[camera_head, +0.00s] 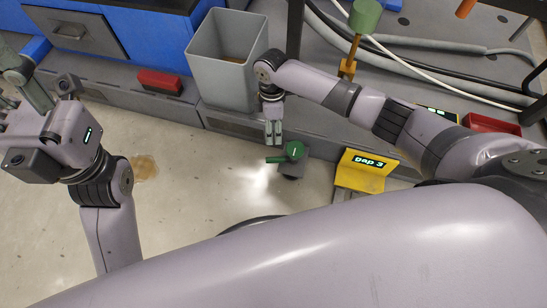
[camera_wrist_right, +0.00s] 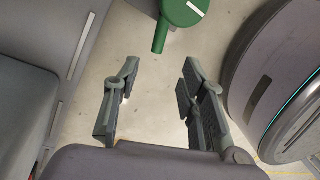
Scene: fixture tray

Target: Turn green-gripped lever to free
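A green lever (camera_head: 290,152) with a round head and a white line sits on a dark block on the floor, its short green grip pointing left. Its head (camera_wrist_right: 183,10) and grip also show at the top of the right wrist view, beyond the fingertips. My right gripper (camera_head: 273,132) is just above and left of the lever in the head view. In the right wrist view its fingers (camera_wrist_right: 158,75) are spread, with only floor between them. My left gripper (camera_head: 20,88) is at the far left, away from the lever; its finger opening is unclear.
A grey bin (camera_head: 226,85) stands behind my right gripper. A yellow "Gap 3" sign (camera_head: 362,172) is right of the lever. An orange post with a green top (camera_head: 366,14) rises behind my right arm.

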